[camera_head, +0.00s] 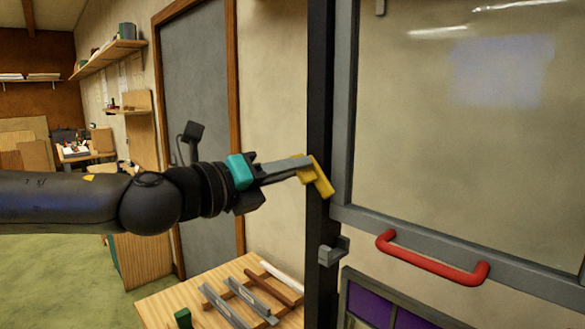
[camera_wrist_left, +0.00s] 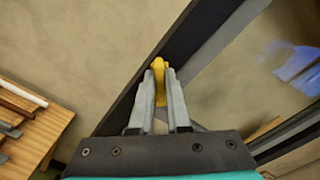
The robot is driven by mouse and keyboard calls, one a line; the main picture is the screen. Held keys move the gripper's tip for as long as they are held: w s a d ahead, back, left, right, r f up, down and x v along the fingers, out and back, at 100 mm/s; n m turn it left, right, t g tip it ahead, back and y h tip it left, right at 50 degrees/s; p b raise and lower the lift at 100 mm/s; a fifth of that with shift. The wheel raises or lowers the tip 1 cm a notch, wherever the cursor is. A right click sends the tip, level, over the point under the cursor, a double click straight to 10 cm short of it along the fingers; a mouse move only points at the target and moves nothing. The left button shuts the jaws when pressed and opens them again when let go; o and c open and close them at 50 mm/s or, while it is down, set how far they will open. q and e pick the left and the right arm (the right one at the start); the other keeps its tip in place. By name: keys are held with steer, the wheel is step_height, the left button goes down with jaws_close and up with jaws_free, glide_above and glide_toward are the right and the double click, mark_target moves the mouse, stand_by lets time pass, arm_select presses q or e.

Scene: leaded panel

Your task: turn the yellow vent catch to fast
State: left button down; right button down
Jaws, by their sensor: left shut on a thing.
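The yellow vent catch (camera_head: 318,178) is on the dark upright post at the edge of the glazed panel. Its visible arm slants down to the right in the head view. My left gripper (camera_head: 302,164) reaches in from the left and is shut on the catch. In the left wrist view the yellow catch (camera_wrist_left: 160,68) shows between and just beyond the two grey fingertips (camera_wrist_left: 160,75). The fingers hide part of the catch. My right gripper is not in view.
A red handle (camera_head: 432,258) sticks out from the panel's lower rail. A grey bracket (camera_head: 333,252) is on the post below the catch. A wooden bench (camera_head: 160,308) with several metal and wooden bars stands below my left gripper.

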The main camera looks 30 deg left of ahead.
arm_select(q)
steer(key=shift+a+f+n, duration=0.1)
steer(key=shift+n, duration=2.2)
steer(key=shift+f+n, duration=0.1)
steer(key=shift+n, duration=2.2)
steer(key=c, duration=0.9)
jaws_free()
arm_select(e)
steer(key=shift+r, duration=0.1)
